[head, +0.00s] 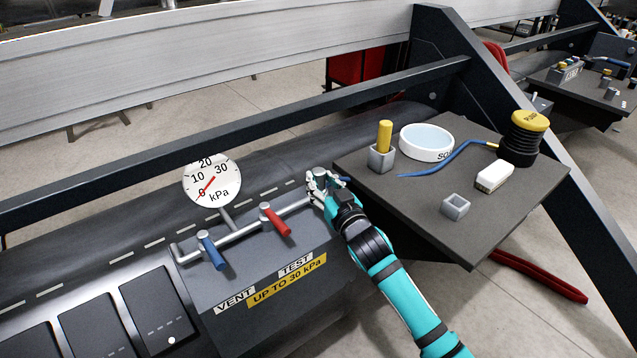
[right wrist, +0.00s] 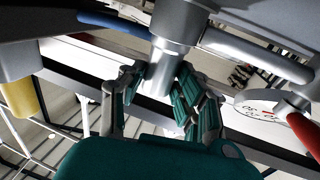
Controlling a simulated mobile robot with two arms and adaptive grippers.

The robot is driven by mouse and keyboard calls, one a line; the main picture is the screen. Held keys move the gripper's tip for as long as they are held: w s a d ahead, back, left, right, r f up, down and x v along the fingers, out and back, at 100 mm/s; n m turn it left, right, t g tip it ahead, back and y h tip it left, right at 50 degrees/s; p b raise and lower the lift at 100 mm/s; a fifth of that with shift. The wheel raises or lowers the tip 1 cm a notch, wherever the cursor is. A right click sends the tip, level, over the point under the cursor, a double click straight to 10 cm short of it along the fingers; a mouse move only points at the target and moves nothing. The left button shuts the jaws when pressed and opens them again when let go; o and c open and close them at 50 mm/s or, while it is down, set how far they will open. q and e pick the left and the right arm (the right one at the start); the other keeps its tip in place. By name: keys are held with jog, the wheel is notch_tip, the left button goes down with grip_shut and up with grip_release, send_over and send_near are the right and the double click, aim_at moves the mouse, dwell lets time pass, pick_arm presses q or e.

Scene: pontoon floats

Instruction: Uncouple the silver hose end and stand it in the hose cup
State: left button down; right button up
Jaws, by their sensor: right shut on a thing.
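My right gripper (head: 318,184) is at the right end of the grey pipe (head: 245,235). It is shut on the silver hose end (right wrist: 160,70), which lies between the fingers in the right wrist view; in the head view the fingers mostly hide it. The hose end meets a wider silver piece at the pipe's end; I cannot tell if they are locked together. A blue hose (right wrist: 112,23) runs off beside it. On the dark side table (head: 410,215) a small grey square cup (head: 456,207) stands empty. Another grey cup (head: 381,160) holds a yellow stick (head: 385,136). My left gripper is out of view.
The pipe carries a blue lever (head: 213,254) and a red lever (head: 276,220); a round gauge (head: 211,180) stands behind. The table also holds a white round dish (head: 426,155), a black-and-yellow pump (head: 523,140) and a white block (head: 494,178). A dark beam (head: 250,130) runs behind.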

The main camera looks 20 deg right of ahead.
jog(key=shift+r, duration=0.15)
grip_shut()
